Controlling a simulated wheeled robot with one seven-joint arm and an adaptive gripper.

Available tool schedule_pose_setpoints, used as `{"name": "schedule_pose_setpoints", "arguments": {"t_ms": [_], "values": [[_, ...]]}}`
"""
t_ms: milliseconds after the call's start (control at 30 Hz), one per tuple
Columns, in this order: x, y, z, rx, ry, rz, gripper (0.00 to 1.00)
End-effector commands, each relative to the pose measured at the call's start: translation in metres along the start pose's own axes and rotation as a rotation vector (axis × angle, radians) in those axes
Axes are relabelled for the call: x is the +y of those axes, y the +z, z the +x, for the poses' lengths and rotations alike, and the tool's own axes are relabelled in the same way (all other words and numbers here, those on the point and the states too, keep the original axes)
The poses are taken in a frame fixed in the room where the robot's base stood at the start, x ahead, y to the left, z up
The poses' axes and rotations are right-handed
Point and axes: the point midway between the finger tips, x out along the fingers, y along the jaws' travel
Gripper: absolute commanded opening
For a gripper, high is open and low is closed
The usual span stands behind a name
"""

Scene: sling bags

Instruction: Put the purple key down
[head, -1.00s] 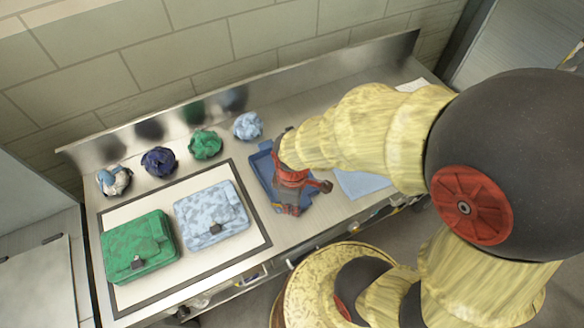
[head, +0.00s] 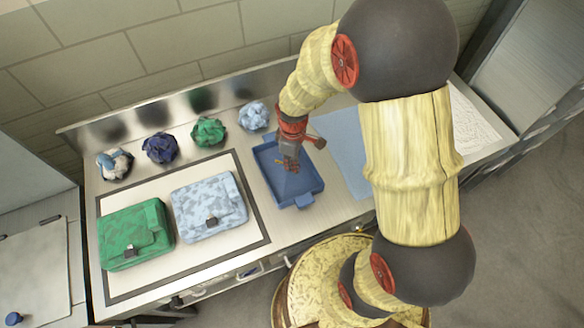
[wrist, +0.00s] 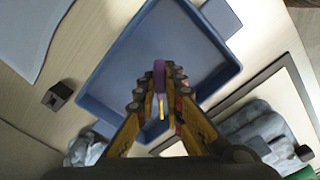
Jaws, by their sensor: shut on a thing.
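The purple key (wrist: 159,72) is between the fingertips of my gripper in the wrist view, with a yellow part showing below it. My gripper (head: 286,165) is shut on the key, pointing down over the blue tray (head: 309,187). In the wrist view, the tray (wrist: 112,70) spreads out beneath the key, and the key appears above its floor. I cannot tell how high it is, or whether it touches. In the head view, the key is too small to make out.
A green bag (head: 135,235) and a light blue bag (head: 208,205) lie on a dark-bordered mat (head: 160,270) left of the tray. Several crumpled bundles (head: 208,131) line the back. A flat blue sheet (head: 343,150) lies right of the tray. A small dark block (wrist: 57,96) sits beside the tray.

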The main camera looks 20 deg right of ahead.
Motion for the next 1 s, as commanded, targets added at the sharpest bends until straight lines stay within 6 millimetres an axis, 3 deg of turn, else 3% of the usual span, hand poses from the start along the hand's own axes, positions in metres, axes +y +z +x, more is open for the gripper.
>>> {"name": "schedule_pose_setpoints", "arguments": {"t_ms": [267,500,900,933,1000], "values": [[0.012,-0.006,0.017,0.0,0.0,0.0,0.0],[0.013,-0.007,0.048,-0.001,-0.001,0.0,0.0],[0.013,-0.007,0.052,0.001,0.001,0.0,0.0],[0.013,-0.007,0.052,0.001,0.001,0.0,0.11],[0.013,-0.007,0.051,0.001,0.001,0.0,0.15]]}}
